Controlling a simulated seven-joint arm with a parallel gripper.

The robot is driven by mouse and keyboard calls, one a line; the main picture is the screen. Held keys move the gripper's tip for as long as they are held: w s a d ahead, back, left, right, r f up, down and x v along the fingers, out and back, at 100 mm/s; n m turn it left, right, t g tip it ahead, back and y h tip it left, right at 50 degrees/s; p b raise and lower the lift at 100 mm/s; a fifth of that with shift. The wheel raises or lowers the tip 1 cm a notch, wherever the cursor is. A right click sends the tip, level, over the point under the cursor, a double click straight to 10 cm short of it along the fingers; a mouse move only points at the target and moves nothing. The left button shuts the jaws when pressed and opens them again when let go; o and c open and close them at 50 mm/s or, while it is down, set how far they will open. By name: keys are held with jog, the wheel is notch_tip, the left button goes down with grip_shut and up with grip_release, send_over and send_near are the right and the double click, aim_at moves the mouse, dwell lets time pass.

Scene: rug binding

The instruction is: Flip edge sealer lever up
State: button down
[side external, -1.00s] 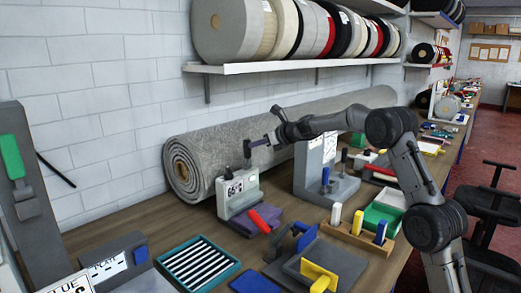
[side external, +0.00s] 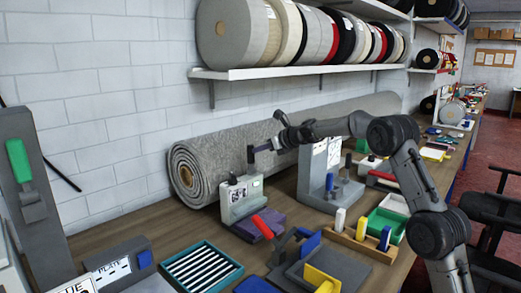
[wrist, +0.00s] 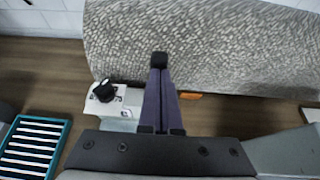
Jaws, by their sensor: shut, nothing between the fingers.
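A small grey-white machine (side external: 241,205) with a label and black knob stands before the rolled rug; it looks like the edge sealer, though I cannot read its name. A red lever (side external: 263,227) lies low and slanted over its purple base (side external: 267,214). My gripper (side external: 255,149) is shut and empty, high above the machine. A dark upright piece hangs or stands at its tip; I cannot tell whether they touch. In the wrist view my purple fingers (wrist: 159,65) are together, right of the black knob (wrist: 105,91). The red lever is not visible there.
A grey rug roll (side external: 215,160) lies behind the machine. A teal slatted tray (side external: 199,267) is front left, and a blue-and-yellow fixture (side external: 318,265) is front right. A grey stand (side external: 322,180) rises to the right. A green-handled panel (side external: 20,160) stands far left.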

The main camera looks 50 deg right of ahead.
jog(key=s+r, duration=0.6)
jog(key=r, duration=0.4)
dwell(0.5)
